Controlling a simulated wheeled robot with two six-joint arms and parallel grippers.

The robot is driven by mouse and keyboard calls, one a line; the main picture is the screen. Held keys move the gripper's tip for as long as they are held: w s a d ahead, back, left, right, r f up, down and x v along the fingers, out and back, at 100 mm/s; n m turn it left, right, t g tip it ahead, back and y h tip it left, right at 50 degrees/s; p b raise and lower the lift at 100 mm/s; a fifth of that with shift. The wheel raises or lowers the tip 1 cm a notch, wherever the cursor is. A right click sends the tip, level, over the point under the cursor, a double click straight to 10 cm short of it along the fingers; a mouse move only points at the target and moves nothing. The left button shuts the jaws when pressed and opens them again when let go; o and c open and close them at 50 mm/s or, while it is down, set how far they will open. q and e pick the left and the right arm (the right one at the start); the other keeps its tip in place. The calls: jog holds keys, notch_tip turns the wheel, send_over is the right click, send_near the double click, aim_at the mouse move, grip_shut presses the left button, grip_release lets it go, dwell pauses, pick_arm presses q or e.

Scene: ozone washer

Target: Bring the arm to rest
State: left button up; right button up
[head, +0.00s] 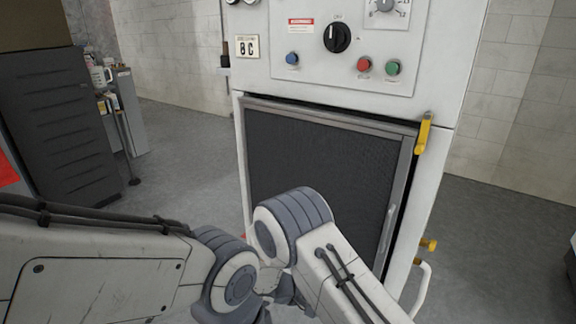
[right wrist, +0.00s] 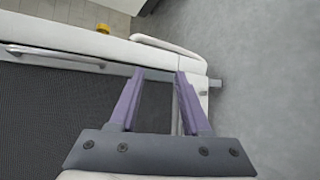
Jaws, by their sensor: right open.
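The ozone washer (head: 340,68) stands in front of me, with its dark mesh door (head: 320,158) in a grey frame. A dark gap shows along the door's top edge; I cannot tell if it is fully shut. My two arms are bent in front of the door's lower part in the head view. My right gripper (right wrist: 160,75) has two purple fingers spread apart with nothing between them. It is over the edge of the washer, with the door mesh (right wrist: 60,115) to its left. My left gripper cannot be made out.
A yellow latch (head: 423,134) is on the washer's upper right edge, with yellow knobs (head: 428,244) and a white bar handle (head: 420,290) lower down. A dark cabinet (head: 60,120) stands at the left. Grey floor (head: 500,240) is free to the right.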

jog(key=s+a+r+g+y+p, duration=0.1)
jog(key=s+a+r+y, duration=0.2)
jog(key=s+r+y, duration=0.45)
jog(key=s+a+r+n+g+y, duration=0.1)
jog(key=s+a+r+y, duration=0.3)
jog(key=s, duration=0.6)
jog(key=s+a+r+g+y+p, duration=0.1)
jog(key=s+a+r+y, duration=0.15)
jog(key=s+r, duration=0.55)
notch_tip(320, 180, up, 38)
jog(key=p, duration=3.7)
jog(key=shift+s+d+f+p, duration=0.15)
jog(key=shift+d+p, duration=0.05)
jog(key=shift+p, duration=0.15)
